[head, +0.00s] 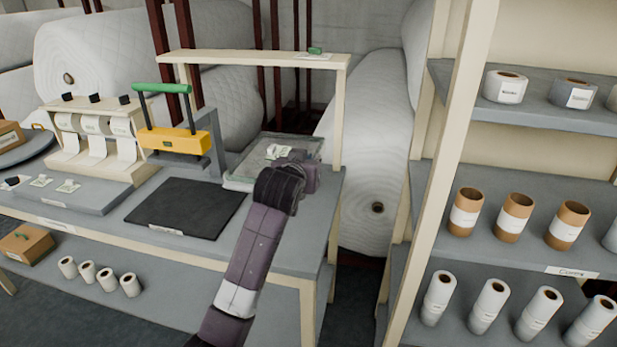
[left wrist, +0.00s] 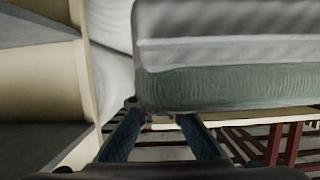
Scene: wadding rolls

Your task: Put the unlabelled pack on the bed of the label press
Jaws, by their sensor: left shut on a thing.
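My left gripper (head: 294,174) reaches over the right end of the bench in the head view, with its fingertips hidden there. In the left wrist view the two dark fingers (left wrist: 160,122) are at the near edge of a grey-and-green pack (left wrist: 230,85), and the gripper is shut on it. In the head view a flat grey-green pack (head: 248,168) shows beside the gripper, partly hidden by it. I cannot tell whether it is lifted off the bench. The label press (head: 176,140), yellow with a green handle, stands to its left. My right gripper is not in view.
A black mat (head: 190,207) lies on the bench in front of the press. A roll dispenser (head: 95,140) stands further left. A cream overhead shelf (head: 250,57) spans the pack's area. Shelving with rolls (head: 515,212) stands on the right.

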